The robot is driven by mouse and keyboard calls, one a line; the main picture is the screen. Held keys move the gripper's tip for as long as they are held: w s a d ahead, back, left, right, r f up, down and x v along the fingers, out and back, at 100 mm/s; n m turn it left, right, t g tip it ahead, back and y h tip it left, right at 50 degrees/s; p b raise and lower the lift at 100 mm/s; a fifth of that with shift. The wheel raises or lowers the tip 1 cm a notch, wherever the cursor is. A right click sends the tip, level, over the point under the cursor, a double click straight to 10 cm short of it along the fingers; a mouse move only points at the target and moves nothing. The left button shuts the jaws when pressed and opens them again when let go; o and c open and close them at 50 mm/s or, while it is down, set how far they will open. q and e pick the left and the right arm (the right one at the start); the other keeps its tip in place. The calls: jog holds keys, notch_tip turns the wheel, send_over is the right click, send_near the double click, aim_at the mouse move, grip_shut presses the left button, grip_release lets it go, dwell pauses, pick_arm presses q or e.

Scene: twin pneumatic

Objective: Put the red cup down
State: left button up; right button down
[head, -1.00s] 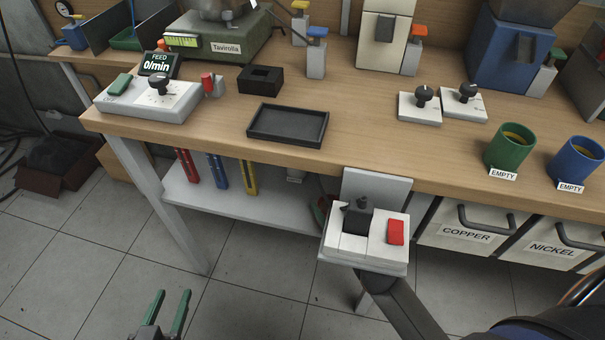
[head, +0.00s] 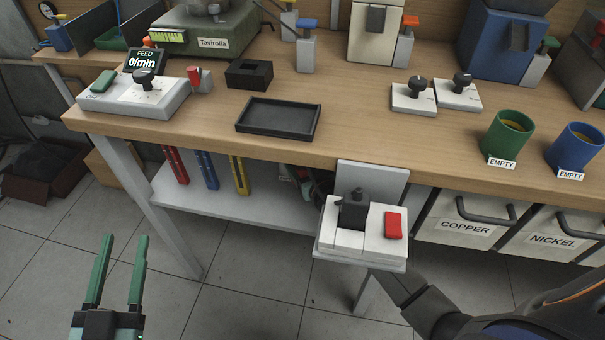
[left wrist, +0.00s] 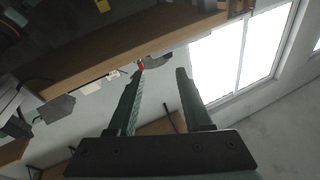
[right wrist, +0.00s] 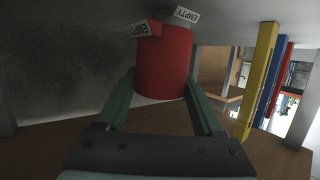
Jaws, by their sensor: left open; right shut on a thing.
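The red cup (right wrist: 164,62) is between the fingers of my right gripper (right wrist: 160,88), which is shut on it, in the right wrist view. White EMPTY labels (right wrist: 187,15) show by the cup's end at the top of that view. In the head view the right gripper and cup are mostly hidden under the bench, behind the control box; I cannot tell whether the cup touches the shelf (head: 225,205). My left gripper (head: 123,238) is open and empty in front of the bench at lower left; its fingers also show in the left wrist view (left wrist: 162,70).
The control box (head: 362,238) with a red button juts from the bench front. Red, blue and yellow uprights (head: 208,170) stand by the shelf. A green cup (head: 508,135) and a blue cup (head: 574,148) stand on the bench. A black tray (head: 278,119) lies bare.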

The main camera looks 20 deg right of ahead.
aim_at(303, 174)
notch_tip(303, 174, down, 3)
jog(key=shift+f+b, duration=0.1)
jog(key=shift+b, duration=0.6)
pick_arm(q)
notch_tip(303, 174, up, 8)
jog(key=s+m+t+h, duration=0.2)
jog(key=m+t+h, duration=0.1)
jog(key=shift+s+d+r+h, duration=0.2)
jog(key=shift+s+d+h, duration=0.1)
jog(key=shift+s+d, duration=0.1)
jog(key=shift+s+r+h, duration=0.15)
jog(key=shift+r+h, duration=0.15)
jog(key=shift+r, duration=0.1)
pick_arm(e)
grip_release()
jog(key=shift+f, duration=0.1)
